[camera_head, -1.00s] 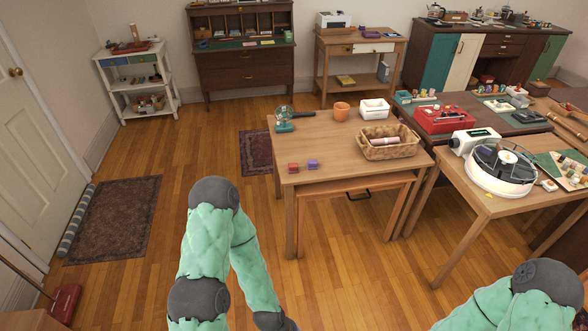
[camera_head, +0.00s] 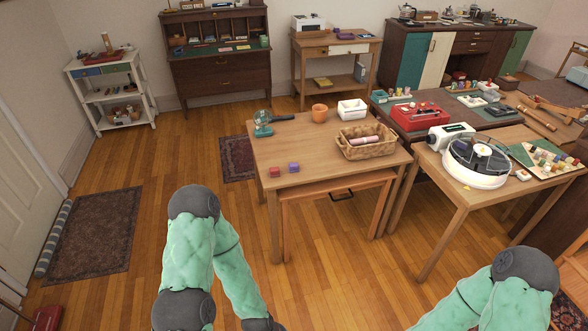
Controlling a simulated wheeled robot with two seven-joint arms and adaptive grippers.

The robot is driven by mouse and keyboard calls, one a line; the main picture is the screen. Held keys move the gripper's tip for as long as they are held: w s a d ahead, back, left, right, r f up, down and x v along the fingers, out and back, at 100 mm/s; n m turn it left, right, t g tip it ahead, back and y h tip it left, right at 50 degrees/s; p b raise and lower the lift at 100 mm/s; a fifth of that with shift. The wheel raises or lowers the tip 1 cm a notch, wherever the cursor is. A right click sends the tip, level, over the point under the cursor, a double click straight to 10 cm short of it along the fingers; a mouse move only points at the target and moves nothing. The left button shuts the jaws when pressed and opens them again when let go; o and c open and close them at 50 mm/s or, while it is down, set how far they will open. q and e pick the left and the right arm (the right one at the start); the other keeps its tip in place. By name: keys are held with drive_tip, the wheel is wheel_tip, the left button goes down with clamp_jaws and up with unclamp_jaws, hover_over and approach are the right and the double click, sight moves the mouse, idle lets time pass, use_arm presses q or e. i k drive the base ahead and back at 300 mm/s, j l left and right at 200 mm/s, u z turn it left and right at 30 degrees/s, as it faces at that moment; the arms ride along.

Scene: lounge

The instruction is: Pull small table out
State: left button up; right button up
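The small table (camera_head: 308,193) is a low orange-brown wooden table nested under a larger wooden table (camera_head: 290,139). Its front edge sits just below the larger table's front edge, and a dark handle (camera_head: 342,195) shows on its front. Most of its top is hidden under the larger table. My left arm comes up from the bottom, left of the middle, and bends down toward the small table's left front. Its gripper is outside the picture. My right arm shows at the bottom right, and its gripper is also out of view.
The larger table holds a basket (camera_head: 368,149), an orange pot (camera_head: 319,112), a white bin (camera_head: 352,109), a green-based device (camera_head: 263,122) and small red and purple cubes. A table with a white round machine (camera_head: 476,162) stands close on the right. Open floor (camera_head: 345,265) lies in front.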

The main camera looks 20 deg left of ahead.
sight(331, 186)
drive_tip(key=i+j+u, duration=0.15)
drive_tip(key=i, duration=0.35)
drive_tip(key=i+j+u, duration=0.2)
drive_tip(key=i, duration=0.35)
